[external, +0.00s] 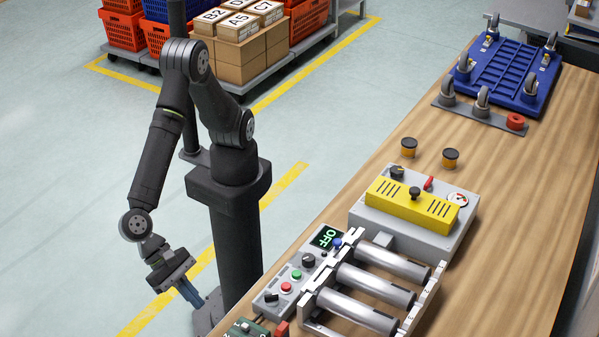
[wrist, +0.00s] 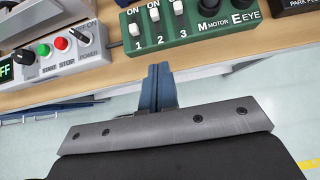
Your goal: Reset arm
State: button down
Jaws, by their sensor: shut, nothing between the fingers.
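My gripper (external: 190,291) hangs low at the left of the bench in the external view, beside my own column and off the bench top. Its blue fingers are together with nothing between them. In the wrist view the shut fingers (wrist: 159,84) point toward the bench edge, over open floor. My arm is bent, with the elbow high and the forearm reaching down to the left.
The wooden bench (external: 500,230) carries a grey control box (external: 280,290), metal rollers (external: 375,288), a yellow-topped unit (external: 412,205) and a blue wheeled frame (external: 507,75). A green switch box (wrist: 190,25) sits near the edge. Cartons (external: 240,65) and orange totes (external: 122,30) stand behind. Floor at left is clear.

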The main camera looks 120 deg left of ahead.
jog(key=x, duration=0.7)
jog(key=w+r+v, duration=0.1)
jog(key=v, duration=1.3)
jog(key=w+a+n+g, duration=0.4)
jog(key=w+a+n, duration=0.4)
jog(key=a+n, duration=0.55)
jog(key=w+a+n+g, duration=0.5)
jog(key=w+a+n, duration=0.3)
jog(key=a+n, duration=0.5)
jog(key=f, duration=0.1)
jog(key=a+f, duration=0.2)
jog(key=shift+w+a+f, duration=0.2)
jog(key=shift+w+f, duration=0.05)
jog(key=shift+f, duration=0.6)
